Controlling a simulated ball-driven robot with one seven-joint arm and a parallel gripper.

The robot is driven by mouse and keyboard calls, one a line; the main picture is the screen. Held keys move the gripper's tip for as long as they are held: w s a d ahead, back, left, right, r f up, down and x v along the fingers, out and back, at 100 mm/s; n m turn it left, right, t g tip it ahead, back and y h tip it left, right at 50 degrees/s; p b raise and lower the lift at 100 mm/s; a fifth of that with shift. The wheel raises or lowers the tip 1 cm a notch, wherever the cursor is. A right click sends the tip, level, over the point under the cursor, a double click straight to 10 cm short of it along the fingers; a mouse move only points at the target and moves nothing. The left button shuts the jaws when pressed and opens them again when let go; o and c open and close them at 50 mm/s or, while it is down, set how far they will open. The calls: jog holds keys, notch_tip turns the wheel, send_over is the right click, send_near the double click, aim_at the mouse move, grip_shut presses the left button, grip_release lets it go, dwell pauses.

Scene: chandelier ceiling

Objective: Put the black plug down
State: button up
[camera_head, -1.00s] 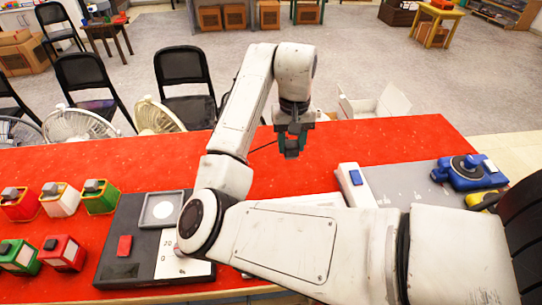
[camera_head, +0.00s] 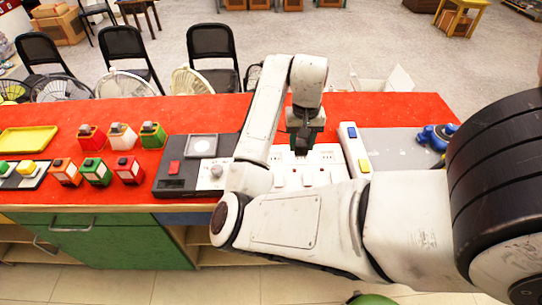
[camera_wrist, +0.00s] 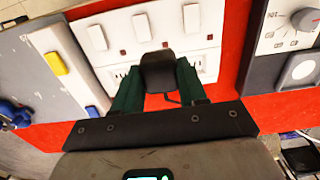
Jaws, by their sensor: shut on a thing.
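The black plug (camera_wrist: 158,71) is between the dark green fingers of my gripper (camera_wrist: 157,90), seen in the wrist view. A thin dark cord shows just below it. In the head view, my gripper (camera_head: 303,128) points down with the plug (camera_head: 301,146) at its tip. It is over or just in front of a white socket panel (camera_head: 322,157) with switches, on the red table. In the wrist view, the plug overlaps the socket row of that panel (camera_wrist: 118,50). I cannot tell whether the plug touches the panel.
A dark device with a knob and red button (camera_head: 176,178) stands left of the panel. A grey board (camera_head: 390,148) with blue and yellow switches is on the right. Several coloured boxes (camera_head: 93,139) and a yellow tray (camera_head: 28,140) fill the left. Red table (camera_head: 230,108) is bare behind the panel.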

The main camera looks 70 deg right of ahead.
jog(key=w+d+f, duration=0.1)
jog(key=w+f, duration=0.1)
jog(key=w+d+f, duration=0.1)
jog(key=w+f, duration=0.1)
jog(key=w, duration=0.1)
jog(key=w+d+f+b, duration=0.1)
jog(key=w+d+f, duration=0.1)
jog(key=w+f, duration=0.1)
jog(key=shift+w+d, duration=0.1)
jog(key=shift+w+d+f, duration=0.3)
jog(key=shift+w+f, duration=0.2)
jog(key=shift+f, duration=0.2)
jog(key=shift+f+p, duration=0.5)
jog(key=shift+f, duration=1.05)
jog(key=o, duration=1.1)
jog(key=shift+f, duration=0.15)
jog(key=shift+c, duration=0.2)
